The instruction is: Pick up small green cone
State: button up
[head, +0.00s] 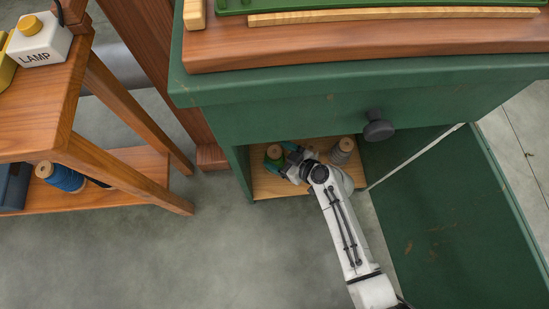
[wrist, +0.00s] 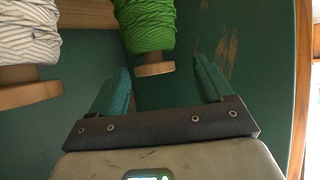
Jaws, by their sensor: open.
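The small green cone (wrist: 147,25) is wound with bright green yarn and has a wooden end disc. It stands inside the open green cabinet, at the left of the compartment, and shows partly in the head view (head: 273,153). My gripper (wrist: 162,67) is open, with its two teal fingers apart. The cone's wooden disc appears between or just beyond the fingertips in the wrist view, closer to the left finger. I cannot tell if they touch. In the head view my gripper (head: 281,159) reaches into the compartment beside the cone and partly hides it.
A grey-white striped cone (wrist: 28,35) stands in the same compartment, at its right in the head view (head: 342,148). The cabinet door (head: 450,210) hangs open at right. A wooden table (head: 100,150) with a lamp switch box and a blue spool stands left.

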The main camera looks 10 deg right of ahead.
jog(key=b+x, duration=0.1)
jog(key=x, duration=0.1)
jog(key=b+x, duration=0.1)
jog(key=x, duration=0.1)
jog(key=shift+w+f, duration=0.2)
jog(key=shift+w, duration=0.25)
jog(key=shift+c, duration=0.4)
jog(key=c, duration=1.4)
